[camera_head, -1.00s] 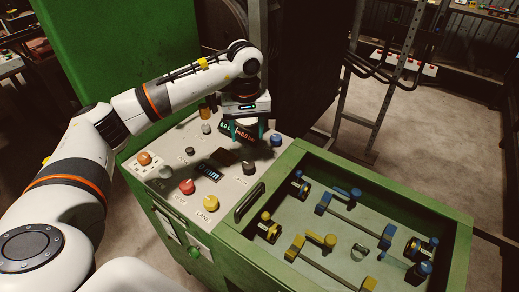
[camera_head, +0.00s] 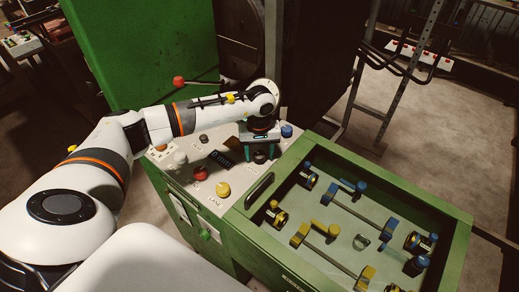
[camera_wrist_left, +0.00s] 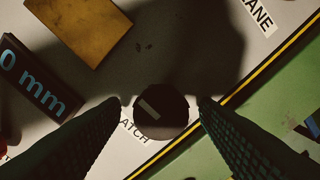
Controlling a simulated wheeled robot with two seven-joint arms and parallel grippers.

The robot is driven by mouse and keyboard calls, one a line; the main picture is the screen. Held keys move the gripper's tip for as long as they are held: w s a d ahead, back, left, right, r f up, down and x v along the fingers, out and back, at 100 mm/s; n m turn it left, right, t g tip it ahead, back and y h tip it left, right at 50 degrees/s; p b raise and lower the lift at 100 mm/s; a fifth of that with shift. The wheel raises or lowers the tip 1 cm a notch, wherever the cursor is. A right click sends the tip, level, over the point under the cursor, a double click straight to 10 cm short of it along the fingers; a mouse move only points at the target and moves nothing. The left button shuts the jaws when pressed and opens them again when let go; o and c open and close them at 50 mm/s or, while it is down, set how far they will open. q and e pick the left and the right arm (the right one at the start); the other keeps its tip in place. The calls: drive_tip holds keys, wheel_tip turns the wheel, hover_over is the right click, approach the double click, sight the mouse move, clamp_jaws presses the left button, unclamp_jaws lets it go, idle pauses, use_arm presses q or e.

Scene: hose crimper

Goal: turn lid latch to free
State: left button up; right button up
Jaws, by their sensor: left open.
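The latch knob (camera_wrist_left: 160,112) is round and black with a pale line on its top. It sits on the pale control panel beside a label of which "ATCH" can be read. In the head view the knob (camera_head: 260,157) is partly hidden under my left gripper (camera_head: 261,153). My left gripper is open, pointing down, with one finger on each side of the knob. In the left wrist view the fingertips (camera_wrist_left: 158,102) straddle it, with small gaps seeming to show. I cannot tell their exact height against the knob. My right gripper is not in view.
A "mm" display (camera_wrist_left: 38,80) and a brass-coloured block (camera_wrist_left: 80,25) are near the knob. Red (camera_head: 201,174), yellow (camera_head: 223,190) and blue (camera_head: 287,131) knobs share the panel. A green-framed tray (camera_head: 400,180) with a black handle (camera_head: 259,190) adjoins it.

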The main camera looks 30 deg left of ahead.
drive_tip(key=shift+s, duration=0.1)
use_arm(q)
drive_tip(key=shift+c, duration=1.1)
drive_tip(key=c, duration=0.8)
drive_tip(key=shift+w+f+n+b, duration=0.1)
drive_tip(key=shift+f+n+b, duration=0.1)
drive_tip(key=shift+n+b, duration=1.45)
drive_tip(key=n+b, duration=0.2)
drive_tip(key=n, duration=0.2)
drive_tip(key=shift+n+b, duration=0.35)
drive_tip(key=shift+b, duration=0.05)
drive_tip(key=n+b, duration=0.2)
drive_tip(key=n, duration=0.3)
drive_tip(key=shift+r, duration=0.1)
drive_tip(key=n+b, duration=0.1)
drive_tip(key=n, duration=0.3)
drive_tip(key=shift+r+n+b, duration=0.15)
drive_tip(key=shift+n+b, duration=0.15)
drive_tip(key=shift+b, duration=0.05)
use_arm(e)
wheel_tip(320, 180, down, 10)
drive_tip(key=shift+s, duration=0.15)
use_arm(q)
drive_tip(key=shift+n, duration=0.3)
